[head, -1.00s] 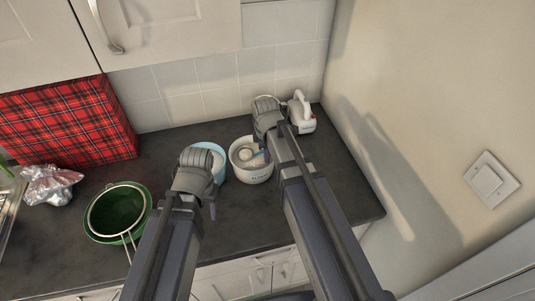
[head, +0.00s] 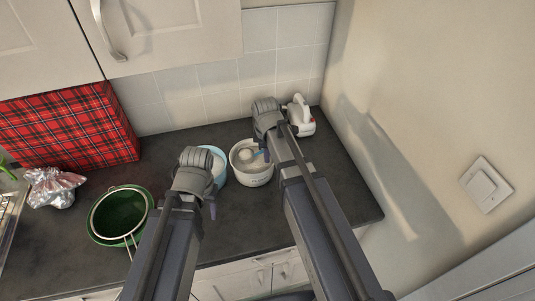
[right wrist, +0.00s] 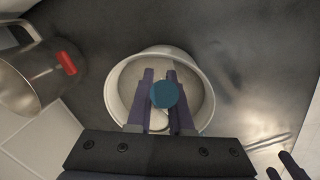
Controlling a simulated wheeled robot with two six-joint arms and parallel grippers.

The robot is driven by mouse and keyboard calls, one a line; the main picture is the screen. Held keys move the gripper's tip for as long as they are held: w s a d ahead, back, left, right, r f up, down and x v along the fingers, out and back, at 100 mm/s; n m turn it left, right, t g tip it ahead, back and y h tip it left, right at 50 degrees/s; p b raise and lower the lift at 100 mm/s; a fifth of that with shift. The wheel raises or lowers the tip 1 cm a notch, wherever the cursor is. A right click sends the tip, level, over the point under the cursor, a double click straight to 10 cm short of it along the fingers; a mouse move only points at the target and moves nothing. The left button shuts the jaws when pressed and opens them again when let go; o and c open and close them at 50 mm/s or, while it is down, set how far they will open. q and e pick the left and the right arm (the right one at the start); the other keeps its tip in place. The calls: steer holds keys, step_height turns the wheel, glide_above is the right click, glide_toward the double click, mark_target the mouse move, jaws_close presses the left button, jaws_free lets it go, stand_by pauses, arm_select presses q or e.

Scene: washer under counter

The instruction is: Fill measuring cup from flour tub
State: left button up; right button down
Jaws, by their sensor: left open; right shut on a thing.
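The white flour tub (head: 258,180) stands on the dark counter near the right end. It is round and open, with faint lettering on its front and pale contents. It also shows in the right wrist view (right wrist: 206,119). My right gripper (right wrist: 160,77) is above the tub's opening, shut on a blue-handled measuring cup (right wrist: 164,95). In the head view its pale, round part (head: 246,154) shows inside the tub; how deep it sits, and whether it holds flour, I cannot tell. My left gripper (head: 212,207) is open, in front of a light blue container (head: 218,166) that it partly hides.
A green bowl with a sieve (head: 118,212), a foil-like bundle (head: 53,188) and a red tartan box (head: 65,125) are to the left. Some front counter is clear.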

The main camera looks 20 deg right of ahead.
steer(key=shift+r+p, duration=3.45)
steer(key=shift+r, duration=0.3)
